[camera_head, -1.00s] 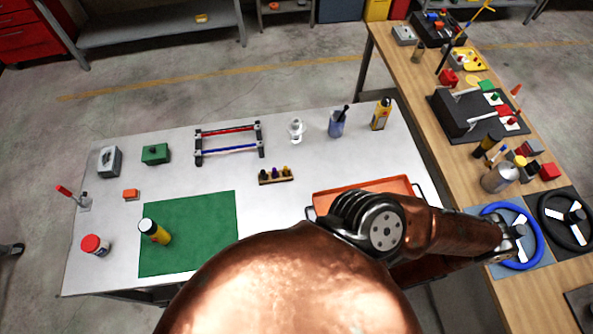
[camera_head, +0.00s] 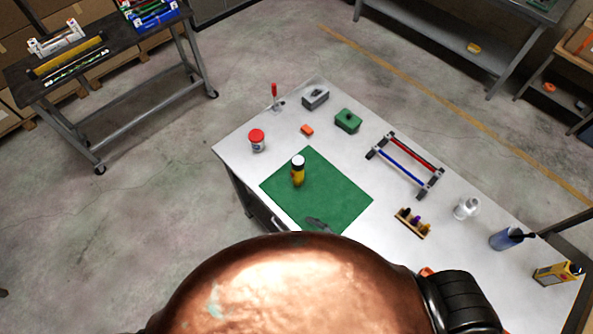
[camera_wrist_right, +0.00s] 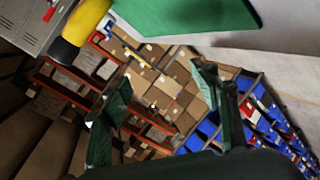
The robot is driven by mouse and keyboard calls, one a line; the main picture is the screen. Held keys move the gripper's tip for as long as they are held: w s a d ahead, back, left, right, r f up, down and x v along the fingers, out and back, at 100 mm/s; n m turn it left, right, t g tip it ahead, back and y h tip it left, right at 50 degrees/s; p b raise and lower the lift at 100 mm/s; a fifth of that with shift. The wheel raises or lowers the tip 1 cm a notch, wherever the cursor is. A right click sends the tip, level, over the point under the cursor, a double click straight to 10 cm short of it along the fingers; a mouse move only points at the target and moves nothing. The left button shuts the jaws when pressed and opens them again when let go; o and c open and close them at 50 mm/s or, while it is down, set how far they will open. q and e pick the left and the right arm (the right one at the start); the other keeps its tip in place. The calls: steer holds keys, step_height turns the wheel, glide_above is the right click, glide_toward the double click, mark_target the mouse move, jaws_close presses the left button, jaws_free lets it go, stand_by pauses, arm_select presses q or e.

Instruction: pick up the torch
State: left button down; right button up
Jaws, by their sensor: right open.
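The torch (camera_head: 298,172), a yellow and black cylinder with a white-topped black head, stands upright on the green mat (camera_head: 335,195). In the right wrist view, the torch (camera_wrist_right: 82,28) shows large at the upper left, cut by the frame edge, beside the green mat (camera_wrist_right: 205,18). My right gripper (camera_wrist_right: 155,105) is open, with nothing between its fingers. In the head view only a dark part of the right gripper (camera_head: 319,225) shows over the mat's near edge, apart from the torch; my copper-coloured arm hides the rest. My left gripper is not in view.
A red-lidded jar (camera_head: 257,140) stands left of the mat. An orange block (camera_head: 307,130), a grey box (camera_head: 315,97) and a green box (camera_head: 348,121) lie behind it. A rack with red and blue bars (camera_head: 408,163) and a small wooden holder (camera_head: 412,223) stand to the right.

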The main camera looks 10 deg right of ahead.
mark_target(302, 178)
steer(key=w+d+m, duration=0.1)
steer(key=w+m, duration=0.1)
steer(key=w, duration=0.1)
steer(key=w+d+f+m, duration=0.1)
steer(key=w+m, duration=0.1)
steer(key=w, duration=0.2)
steer(key=w+d+m+b, duration=0.1)
steer(key=w+m, duration=0.1)
steer(key=w, duration=0.2)
steer(key=shift+f, duration=0.15)
steer(key=w+m, duration=0.1)
steer(key=w, duration=0.1)
steer(key=w+d+m, duration=0.1)
steer(key=w+m, duration=0.1)
steer(key=w, duration=0.1)
steer(key=w+d+r+m, duration=0.1)
steer(key=w+m, duration=0.1)
steer(key=w, duration=0.1)
steer(key=shift+d+h+b, duration=0.15)
steer(key=shift+h+b, duration=0.15)
steer(key=shift+w+g, duration=0.3)
steer(key=shift+w, duration=0.05)
steer(key=x, duration=0.2)
steer(key=p+x, duration=0.1)
steer(key=x, duration=0.1)
steer(key=a+x, duration=0.1)
steer(key=x, duration=0.1)
steer(key=shift+s+r, duration=0.15)
steer(key=shift+w+a+f, duration=0.35)
steer(key=shift+w, duration=0.05)
